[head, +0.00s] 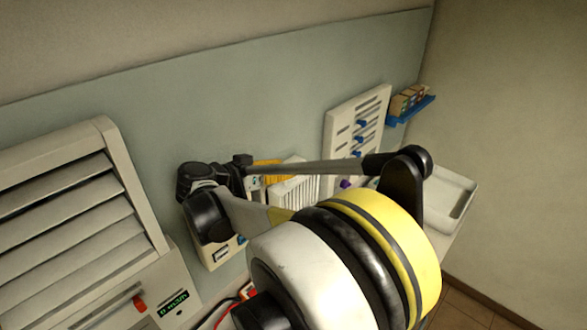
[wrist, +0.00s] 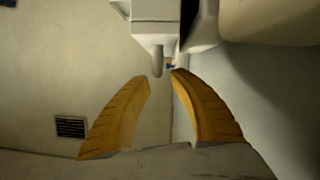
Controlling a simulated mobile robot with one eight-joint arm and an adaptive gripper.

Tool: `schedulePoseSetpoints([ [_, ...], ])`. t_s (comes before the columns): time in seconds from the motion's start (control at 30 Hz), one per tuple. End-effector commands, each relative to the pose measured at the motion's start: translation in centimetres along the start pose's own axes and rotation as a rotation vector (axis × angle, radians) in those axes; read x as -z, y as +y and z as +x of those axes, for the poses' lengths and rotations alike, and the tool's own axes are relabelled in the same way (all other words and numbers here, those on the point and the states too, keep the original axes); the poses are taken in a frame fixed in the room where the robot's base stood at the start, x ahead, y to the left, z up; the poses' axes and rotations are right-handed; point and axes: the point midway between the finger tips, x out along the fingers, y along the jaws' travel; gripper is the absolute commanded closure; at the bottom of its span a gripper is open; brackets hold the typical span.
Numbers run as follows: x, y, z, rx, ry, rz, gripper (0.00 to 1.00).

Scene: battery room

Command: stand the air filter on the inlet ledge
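A white ribbed block (head: 297,184), which looks like the air filter, stands behind my arm in the middle of the head view, partly hidden. My gripper (head: 270,170) is close by its left side, with yellow fingers partly covered by my arm. In the wrist view my gripper (wrist: 162,77) has its two fingers apart, with nothing seen held between them. A pale grey body with a rounded peg (wrist: 157,58) lies just beyond the fingertips; I cannot tell what it is. I cannot make out which surface is the inlet ledge.
A white slotted panel (head: 345,125) with blue knobs, a blue shelf (head: 412,108) holding small boxes, and a pale tray (head: 458,200) are at the right.

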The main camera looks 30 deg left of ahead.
Motion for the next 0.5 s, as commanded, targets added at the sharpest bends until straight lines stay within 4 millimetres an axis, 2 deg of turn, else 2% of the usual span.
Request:
schedulePoseSetpoints([
  [0.1, -0.1, -0.1, -2.0, 0.001, 0.0, -0.001, 0.73],
  [0.2, -0.1, 0.0, -3.1, 0.0, 0.0, 0.0, 0.73],
  [0.5, 0.1, 0.1, -3.6, -0.002, -0.001, 0.0, 0.73],
])
